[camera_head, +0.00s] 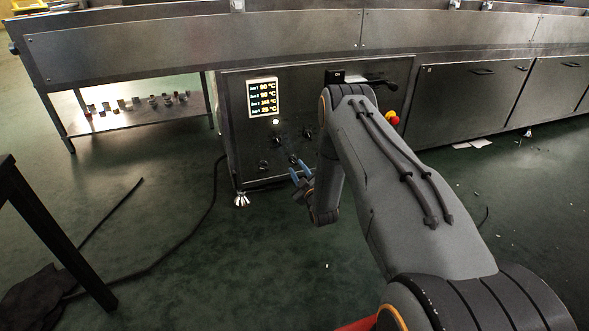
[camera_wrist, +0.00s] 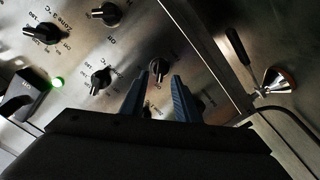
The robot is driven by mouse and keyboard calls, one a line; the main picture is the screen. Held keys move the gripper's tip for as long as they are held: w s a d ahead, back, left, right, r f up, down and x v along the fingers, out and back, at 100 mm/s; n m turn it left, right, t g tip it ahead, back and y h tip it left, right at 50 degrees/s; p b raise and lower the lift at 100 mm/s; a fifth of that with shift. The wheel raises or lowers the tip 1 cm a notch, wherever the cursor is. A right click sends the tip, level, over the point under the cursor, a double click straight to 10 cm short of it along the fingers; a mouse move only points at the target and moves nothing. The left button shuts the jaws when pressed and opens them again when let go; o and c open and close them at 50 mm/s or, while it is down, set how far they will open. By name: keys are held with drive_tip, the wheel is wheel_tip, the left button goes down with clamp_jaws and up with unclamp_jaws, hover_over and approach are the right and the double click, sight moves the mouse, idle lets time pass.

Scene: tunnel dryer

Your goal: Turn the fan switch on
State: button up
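A steel control panel (camera_head: 240,140) carries several black rotary knobs. One knob (camera_wrist: 158,70) with a reddish tip shows between and just beyond my fingertips in the wrist view. My gripper (camera_wrist: 160,77) has two blue fingers, spread apart and empty. In the head view my gripper (camera_head: 299,169) is low in front of the panel, by a lower knob (camera_head: 293,159). Contact with the knob cannot be told. Another knob (camera_wrist: 200,104) is partly hidden behind the right finger.
Other knobs (camera_wrist: 99,80) (camera_wrist: 43,32) (camera_wrist: 106,14) sit nearby. A green lamp (camera_wrist: 57,82) is lit beside a black part (camera_wrist: 22,98). A temperature display (camera_head: 262,97) is above. A red emergency button (camera_head: 392,118) is at the right. A cable (camera_head: 190,235) lies on the floor.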

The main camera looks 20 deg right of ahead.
sight(294, 163)
drive_tip(key=shift+w+b, duration=0.65)
drive_tip(key=shift+w, duration=1.05)
clamp_jaws()
